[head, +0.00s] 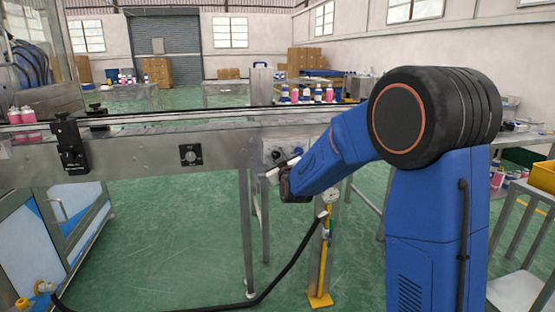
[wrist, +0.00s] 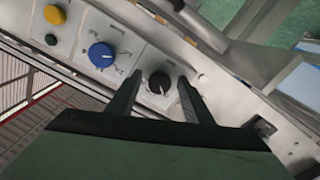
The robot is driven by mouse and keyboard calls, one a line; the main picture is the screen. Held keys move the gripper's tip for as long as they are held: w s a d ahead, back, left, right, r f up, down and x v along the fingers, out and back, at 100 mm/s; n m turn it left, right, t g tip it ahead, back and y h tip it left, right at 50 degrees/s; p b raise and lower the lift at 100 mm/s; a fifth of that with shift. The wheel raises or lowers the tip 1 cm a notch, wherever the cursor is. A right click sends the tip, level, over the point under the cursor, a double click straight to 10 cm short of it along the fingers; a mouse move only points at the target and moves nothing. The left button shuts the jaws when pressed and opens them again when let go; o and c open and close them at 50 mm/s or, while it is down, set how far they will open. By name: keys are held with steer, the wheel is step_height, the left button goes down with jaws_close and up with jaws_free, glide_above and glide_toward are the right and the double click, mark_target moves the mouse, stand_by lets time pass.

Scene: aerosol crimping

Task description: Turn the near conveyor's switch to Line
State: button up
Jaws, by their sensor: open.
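A black rotary knob (wrist: 159,84) on a pale plate shows in the wrist view, with small markings too blurred to read. My gripper (wrist: 158,76) is open, with one dark finger on each side of this knob; I cannot tell whether they touch it. A blue knob (wrist: 101,55) is on the same panel to the left. In the head view the near conveyor (head: 120,162) runs across the picture, with a black knob on a square plate (head: 190,154) on its front side. My arm reaches to the conveyor's front to the right of that plate.
A yellow button (wrist: 54,14) and a small black button (wrist: 51,39) lie further along the panel. A yellow-footed post (head: 320,298) with a gauge and a black hose (head: 290,265) stand below my arm.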

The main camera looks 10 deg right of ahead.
steer(key=shift+c, duration=0.7)
steer(key=c, duration=0.9)
steer(key=m, duration=0.4)
steer(key=shift+m, duration=0.3)
steer(key=shift+a+m, duration=0.1)
steer(key=shift+m, duration=2.5)
steer(key=o, duration=1)
